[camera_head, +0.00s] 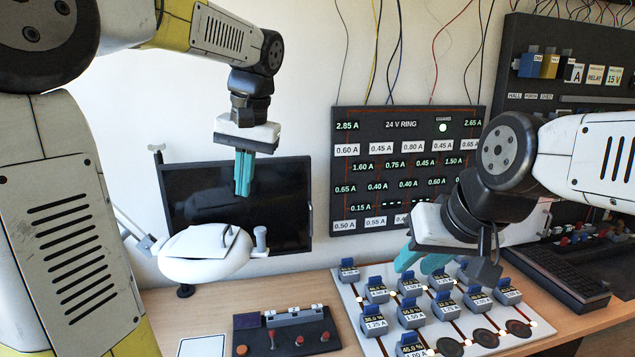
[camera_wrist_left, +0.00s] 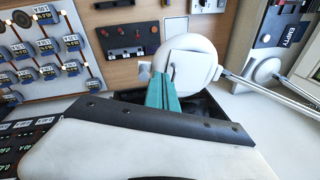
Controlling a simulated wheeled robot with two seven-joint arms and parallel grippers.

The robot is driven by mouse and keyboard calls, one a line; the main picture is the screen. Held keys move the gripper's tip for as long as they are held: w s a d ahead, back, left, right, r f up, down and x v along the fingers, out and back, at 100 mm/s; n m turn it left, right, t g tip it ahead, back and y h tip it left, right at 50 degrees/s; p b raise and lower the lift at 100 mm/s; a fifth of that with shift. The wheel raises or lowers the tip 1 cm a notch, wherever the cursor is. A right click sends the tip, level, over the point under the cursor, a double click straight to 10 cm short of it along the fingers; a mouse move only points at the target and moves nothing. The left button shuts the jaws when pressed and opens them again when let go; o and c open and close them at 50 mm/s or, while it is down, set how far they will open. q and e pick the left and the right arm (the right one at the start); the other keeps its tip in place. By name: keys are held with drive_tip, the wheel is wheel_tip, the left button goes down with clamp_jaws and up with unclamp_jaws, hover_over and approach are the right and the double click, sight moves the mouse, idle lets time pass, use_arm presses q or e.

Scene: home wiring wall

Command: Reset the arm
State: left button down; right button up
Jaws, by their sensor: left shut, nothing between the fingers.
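My left gripper (camera_head: 243,185) hangs fingers down in front of the dark monitor (camera_head: 285,205), above the white rounded device (camera_head: 200,258). Its teal fingers are together with nothing between them. In the left wrist view the shut fingers (camera_wrist_left: 163,92) show in front of the white round device (camera_wrist_left: 188,62); I cannot tell a contact there. My right gripper (camera_head: 420,260) is over the back left part of the white module board (camera_head: 350,290). Its two teal fingers look apart, and no held object shows. Part of its fingertips is close to the blue-topped modules.
A black display panel (camera_head: 385,112) marked 24 V RING is on the wall between the arms. A dark switch box (camera_head: 285,335) sits on the wooden desk, left of the module board. A black keyboard-like unit (camera_head: 558,275) is at the right. Bare desk (camera_head: 200,308) shows at left.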

use_arm(q)
drive_tip(key=s+d+f+t+h, duration=0.1)
drive_tip(key=s+f+t+h, duration=0.1)
drive_tip(key=s, duration=0.5)
drive_tip(key=s+d+f+t+h, duration=0.1)
drive_tip(key=s+f+t+h, duration=0.1)
drive_tip(key=s+f, duration=0.3)
drive_tip(key=s, duration=0.3)
drive_tip(key=shift+t, duration=0.4)
